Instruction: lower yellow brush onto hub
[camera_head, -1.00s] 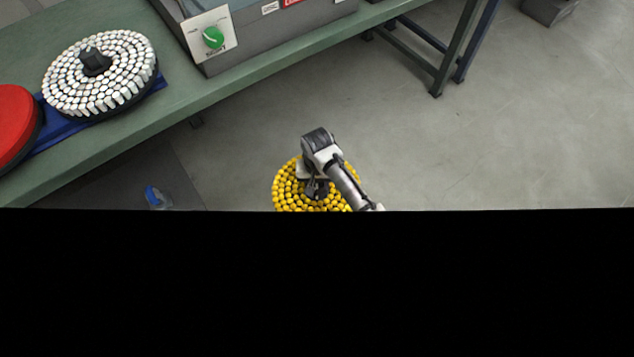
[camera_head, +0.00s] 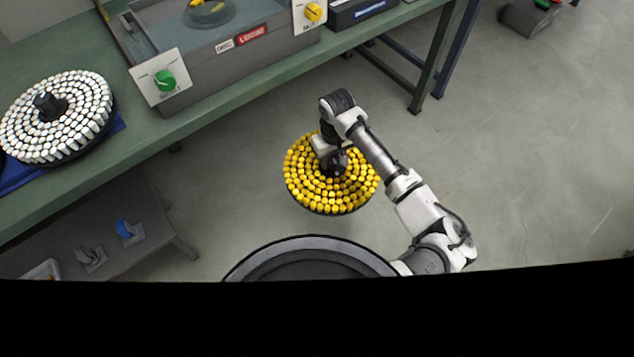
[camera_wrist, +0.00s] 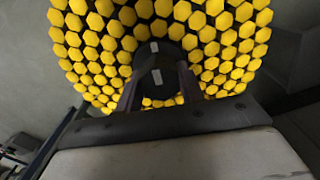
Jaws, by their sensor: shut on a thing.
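The yellow brush (camera_head: 302,188) is a round disc of yellow bristle tufts with a dark handle in its middle. My gripper (camera_head: 334,160) is shut on that handle and holds the brush in the air over the floor, in front of the bench. In the wrist view the two fingers of my gripper (camera_wrist: 157,82) stand on either side of the dark handle, and the yellow tufts (camera_wrist: 225,40) fill the top. A round part with a yellow piece (camera_head: 208,12) sits in the grey machine's basin; I cannot tell whether it is the hub.
A green bench (camera_head: 150,135) runs across the upper left. On it are a white brush (camera_head: 85,110) on a blue mat (camera_head: 25,175) and a grey machine (camera_head: 215,75) with a green knob (camera_head: 165,80). A lower shelf (camera_head: 150,205) holds small parts. The floor at right is open.

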